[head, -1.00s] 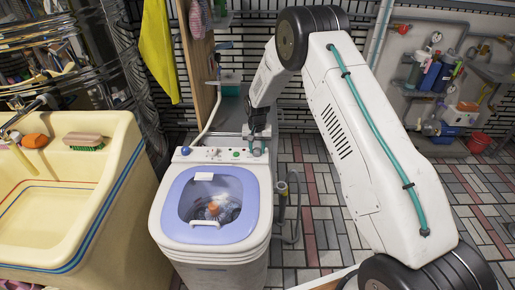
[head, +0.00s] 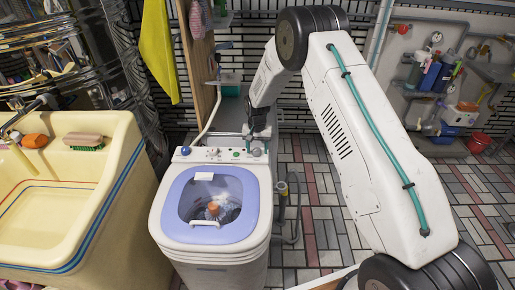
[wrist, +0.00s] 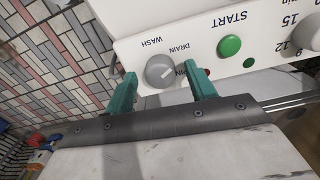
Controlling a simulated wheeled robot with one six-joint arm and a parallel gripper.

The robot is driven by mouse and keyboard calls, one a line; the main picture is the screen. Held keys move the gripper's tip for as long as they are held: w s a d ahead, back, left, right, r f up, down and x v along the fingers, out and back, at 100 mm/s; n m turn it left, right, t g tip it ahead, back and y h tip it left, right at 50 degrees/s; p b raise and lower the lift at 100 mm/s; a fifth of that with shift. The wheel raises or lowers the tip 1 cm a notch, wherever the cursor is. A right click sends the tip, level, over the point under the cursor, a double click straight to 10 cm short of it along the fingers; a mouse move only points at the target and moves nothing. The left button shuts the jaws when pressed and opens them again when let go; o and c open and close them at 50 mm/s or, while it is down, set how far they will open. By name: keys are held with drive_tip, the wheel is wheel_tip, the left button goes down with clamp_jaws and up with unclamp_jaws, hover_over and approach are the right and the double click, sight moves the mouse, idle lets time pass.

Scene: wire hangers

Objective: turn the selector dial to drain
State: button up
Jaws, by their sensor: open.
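The selector dial (wrist: 160,71) is a round grey knob on the washer's white panel, with a white mark slanting toward the partly hidden "PIN" label. The labels WASH and DRAIN also show beside it. In the head view the dial (head: 256,152) sits at the right end of the panel. My gripper (wrist: 160,74) has two teal fingers, open, one on each side of the dial in the wrist view, with gaps between. In the head view my gripper (head: 257,138) is just above and behind the dial, holding nothing. The right finger hides part of the label.
A green START button (wrist: 229,46) sits beside the dial, with a numbered timer knob (wrist: 307,33) further along. The washer's lid opening (head: 210,200) is in front. A cream sink (head: 60,190) stands left. Tiled floor (head: 310,240) lies right.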

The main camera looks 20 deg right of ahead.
sight(257, 150)
drive_tip(key=shift+r, duration=0.1)
wheel_tip(257, 150, up, 8)
drive_tip(key=shift+f, duration=0.2)
idle(0.5)
drive_tip(key=s+d+r+n, duration=0.1)
drive_tip(key=s+r, duration=0.9)
drive_tip(key=s, duration=0.6)
drive_tip(key=s+d+r+n+t, duration=0.1)
drive_tip(key=s+r+n, duration=0.1)
drive_tip(key=s+r, duration=0.8)
drive_tip(key=s+d+r+n, duration=0.1)
drive_tip(key=s+r, duration=0.9)
drive_tip(key=s, duration=1.3)
drive_tip(key=shift+d+r, duration=0.25)
drive_tip(key=shift+r, duration=0.1)
